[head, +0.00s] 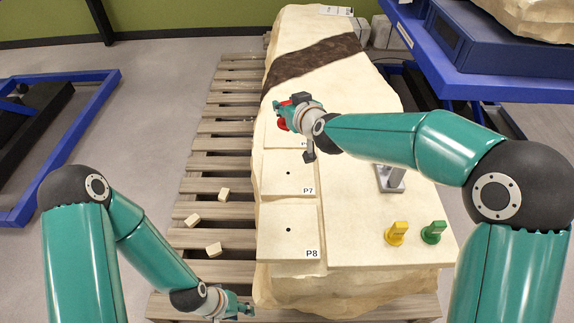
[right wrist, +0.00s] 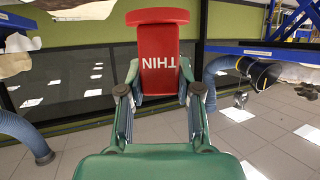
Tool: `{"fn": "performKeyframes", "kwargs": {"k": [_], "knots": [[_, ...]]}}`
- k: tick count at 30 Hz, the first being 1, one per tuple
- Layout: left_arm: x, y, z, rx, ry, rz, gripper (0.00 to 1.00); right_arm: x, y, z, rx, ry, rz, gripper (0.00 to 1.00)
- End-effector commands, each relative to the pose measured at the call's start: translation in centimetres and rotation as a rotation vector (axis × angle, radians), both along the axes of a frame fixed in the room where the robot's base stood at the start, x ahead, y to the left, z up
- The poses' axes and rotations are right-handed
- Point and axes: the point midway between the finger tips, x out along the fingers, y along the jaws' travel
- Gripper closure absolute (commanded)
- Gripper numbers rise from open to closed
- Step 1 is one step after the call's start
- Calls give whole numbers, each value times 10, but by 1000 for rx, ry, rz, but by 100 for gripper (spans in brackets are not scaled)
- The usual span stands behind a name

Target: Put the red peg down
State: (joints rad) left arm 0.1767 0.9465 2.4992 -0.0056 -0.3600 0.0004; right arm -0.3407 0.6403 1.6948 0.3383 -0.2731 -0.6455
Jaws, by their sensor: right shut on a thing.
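The red peg (right wrist: 158,62), marked "THIN", is held between the fingers of my right gripper (right wrist: 160,88). The word appears upside down in the right wrist view. In the head view my right gripper (head: 287,108) is above the pale stone block, near the plate beyond P7, and only bits of the red peg (head: 282,123) show beside it. The peg's lower end is hidden, so I cannot tell whether it touches anything. My left gripper (head: 237,308) is low at the block's near left edge. Its fingers are too small to read.
A yellow peg (head: 397,234) and a green peg (head: 433,232) stand at the block's near right. A grey metal piece (head: 391,180) is partly behind my right arm. Small blocks (head: 192,220) lie on the pallet.

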Motion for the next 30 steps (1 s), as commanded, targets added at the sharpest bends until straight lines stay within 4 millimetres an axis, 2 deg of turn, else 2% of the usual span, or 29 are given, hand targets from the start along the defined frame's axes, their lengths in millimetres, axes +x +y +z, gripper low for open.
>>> {"fn": "performKeyframes", "kwargs": {"k": [7,15,18,26,30], "knots": [[0,0,-22,0,0,0,60,-1,-4,-58,-2,6,-5,100],[0,0,-28,0,-1,0,60,-1,-5,-124,-1,6,-7,100],[0,0,-29,0,-1,0,60,-1,-5,-141,-1,4,-8,100],[0,0,-30,0,-1,0,60,0,-6,-157,0,1,-9,100],[0,0,-31,0,-1,0,60,-1,-5,-177,-1,3,-9,100]]}}
